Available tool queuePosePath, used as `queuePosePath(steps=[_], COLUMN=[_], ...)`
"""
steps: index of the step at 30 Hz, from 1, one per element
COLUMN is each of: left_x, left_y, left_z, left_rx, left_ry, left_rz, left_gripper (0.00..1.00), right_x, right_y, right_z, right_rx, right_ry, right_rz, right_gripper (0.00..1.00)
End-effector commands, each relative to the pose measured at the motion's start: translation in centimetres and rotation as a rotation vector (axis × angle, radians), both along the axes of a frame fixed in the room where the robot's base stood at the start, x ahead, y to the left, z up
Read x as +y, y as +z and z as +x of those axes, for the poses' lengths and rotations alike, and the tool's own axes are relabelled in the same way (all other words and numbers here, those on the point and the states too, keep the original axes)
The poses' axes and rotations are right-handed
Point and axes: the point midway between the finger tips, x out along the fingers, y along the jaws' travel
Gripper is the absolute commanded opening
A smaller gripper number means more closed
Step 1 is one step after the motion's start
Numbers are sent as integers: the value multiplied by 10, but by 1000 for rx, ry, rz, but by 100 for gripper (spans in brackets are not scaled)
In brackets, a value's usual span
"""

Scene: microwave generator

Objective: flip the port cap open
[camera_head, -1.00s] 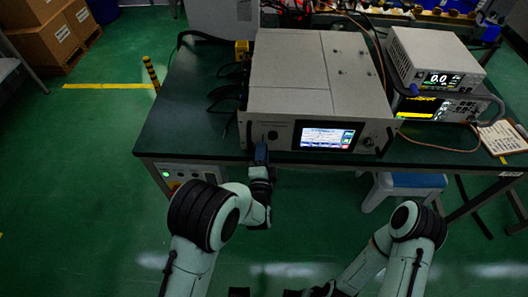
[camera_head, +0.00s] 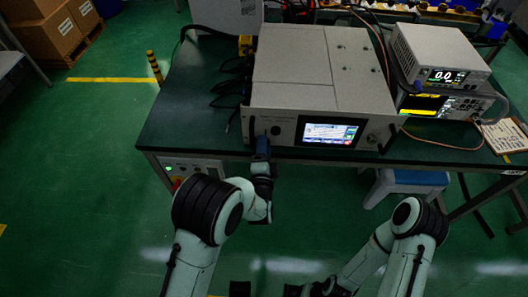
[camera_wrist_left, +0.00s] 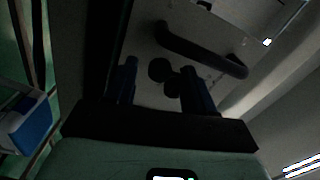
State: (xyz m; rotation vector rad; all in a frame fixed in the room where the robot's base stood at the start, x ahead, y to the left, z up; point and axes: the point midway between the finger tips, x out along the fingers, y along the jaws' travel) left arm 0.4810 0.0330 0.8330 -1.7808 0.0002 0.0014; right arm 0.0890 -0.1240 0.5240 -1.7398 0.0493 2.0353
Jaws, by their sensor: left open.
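The microwave generator (camera_head: 300,92) is a large grey box with a lit screen on its front panel. My left gripper (camera_head: 262,140) is at the lower left of that panel and hides part of it. In the left wrist view its two blue-tipped fingers (camera_wrist_left: 160,84) stand apart. Dark round shapes, which look like the port and its cap (camera_wrist_left: 160,70), show between the fingers against the panel. I cannot tell whether the fingers touch the cap or how far it is open. My right gripper (camera_head: 318,288) is at the bottom edge, dark and partly cut off.
A black handle (camera_wrist_left: 205,50) on the panel is close beyond the fingers. Stacked instruments (camera_head: 438,75) stand right of the generator on the dark green table (camera_head: 175,130). A blue-topped stool (camera_head: 410,178) is under the table, and cables lie left of the generator.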

Motion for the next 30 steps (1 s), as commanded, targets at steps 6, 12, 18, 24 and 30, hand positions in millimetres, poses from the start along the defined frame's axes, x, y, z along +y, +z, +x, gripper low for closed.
queuePosePath(steps=[6,12,18,24,30], left_x=[-1,-1,-1,0,0], left_y=[0,-1,-1,0,0], left_z=[-24,-70,-110,-130,-134], left_rx=[3,4,3,2,1], left_ry=[-3,-3,-3,0,0], left_rz=[-1,0,2,0,0], left_gripper=[54,54,54,54,54], right_x=[0,0,0,0,0], right_y=[-1,-3,-4,-5,-5], right_z=[0,1,2,2,2], right_rx=[-1,-4,-7,-10,-10], right_ry=[0,-1,-1,-2,-2], right_rz=[0,-1,-2,-2,-2], right_gripper=[43,43,43,43,43])
